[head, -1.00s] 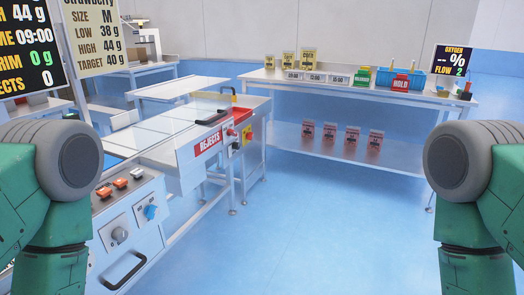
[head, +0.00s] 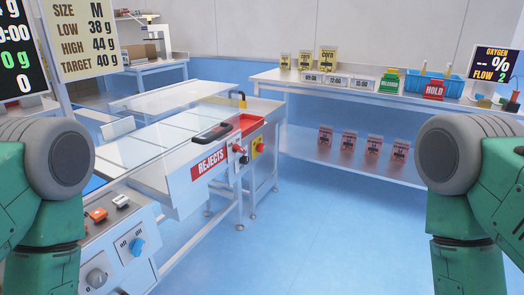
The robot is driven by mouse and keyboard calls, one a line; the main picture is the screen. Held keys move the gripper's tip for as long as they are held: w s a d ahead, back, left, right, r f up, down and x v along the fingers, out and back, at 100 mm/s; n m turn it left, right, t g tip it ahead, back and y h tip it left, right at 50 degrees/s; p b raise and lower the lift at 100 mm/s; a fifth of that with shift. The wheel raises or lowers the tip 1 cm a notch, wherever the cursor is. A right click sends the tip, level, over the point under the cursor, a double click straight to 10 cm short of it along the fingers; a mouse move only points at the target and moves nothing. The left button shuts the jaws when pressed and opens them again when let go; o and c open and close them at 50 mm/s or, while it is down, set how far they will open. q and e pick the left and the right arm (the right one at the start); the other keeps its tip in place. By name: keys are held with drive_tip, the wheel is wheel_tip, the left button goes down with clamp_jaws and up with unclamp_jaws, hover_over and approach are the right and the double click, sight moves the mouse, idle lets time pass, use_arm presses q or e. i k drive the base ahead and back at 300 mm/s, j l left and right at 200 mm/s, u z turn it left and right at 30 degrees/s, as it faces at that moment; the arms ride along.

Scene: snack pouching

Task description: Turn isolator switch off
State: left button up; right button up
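A yellow plate with a red rotary knob (head: 258,146), which looks like an isolator switch, is on the end of the machine with the REJECTS label (head: 208,163). A red button (head: 238,148) and a dark knob are just left of it. A blue knob (head: 137,246) is on the grey control panel at the lower left, with small lettering above it. The angle of the red knob is too small to tell. Only my green upper arms with grey joints show, at both sides. Neither gripper is in view.
A long table (head: 330,90) with pouches and bins stands at the back. The blue floor (head: 320,235) between is clear.

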sight(260, 147)
drive_tip(key=i+l+u, duration=0.1)
drive_tip(key=u, duration=0.5)
drive_tip(key=i+l+u, duration=0.15)
drive_tip(key=l, duration=0.2)
drive_tip(key=i+l+u, duration=0.15)
drive_tip(key=l, duration=0.25)
drive_tip(key=i+l+u, duration=0.15)
drive_tip(key=l, duration=0.2)
drive_tip(key=l+u, duration=0.15)
drive_tip(key=l, duration=0.25)
drive_tip(key=i+l+u, duration=0.15)
drive_tip(key=l, duration=0.3)
drive_tip(key=i+l, duration=0.1)
drive_tip(key=l, duration=0.55)
drive_tip(key=i+l, duration=0.1)
drive_tip(key=l, duration=0.55)
drive_tip(key=i+l, duration=0.1)
drive_tip(key=l, duration=0.5)
drive_tip(key=i+l+u, duration=0.1)
drive_tip(key=l, duration=0.55)
drive_tip(key=i+l, duration=0.1)
drive_tip(key=l, duration=0.55)
